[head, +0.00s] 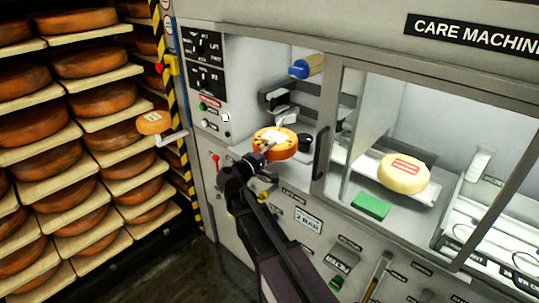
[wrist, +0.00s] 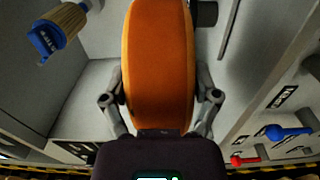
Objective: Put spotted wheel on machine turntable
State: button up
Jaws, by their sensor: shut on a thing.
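The spotted wheel (head: 280,152) is orange with dark spots and a pale label on top. It is at the open bay on the left of the care machine. My gripper (head: 259,158) is shut on it from the near side. In the wrist view the orange wheel (wrist: 160,65) fills the space between the two fingers, one on each side. I cannot make out the turntable clearly; the wheel and my arm cover part of the bay. I cannot tell whether the wheel touches anything below.
A sliding glass door (head: 337,130) stands right of the bay. Behind the glass are a pale yellow wheel (head: 404,181) and a green block (head: 371,206). A blue-capped brush (head: 308,66) hangs above. Racks of orange wheels (head: 105,98) fill the left.

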jog(key=shift+f+b+x, duration=0.4)
jog(key=shift+x, duration=2.35)
jog(key=shift+f+b+x, duration=0.4)
jog(key=shift+x, duration=2.35)
jog(key=shift+f+b+x, duration=0.4)
jog(key=shift+x, duration=2.35)
jog(key=shift+f, duration=0.25)
jog(key=o, duration=1.2)
jog(key=shift+c, duration=0.2)
jog(key=shift+v, duration=6)
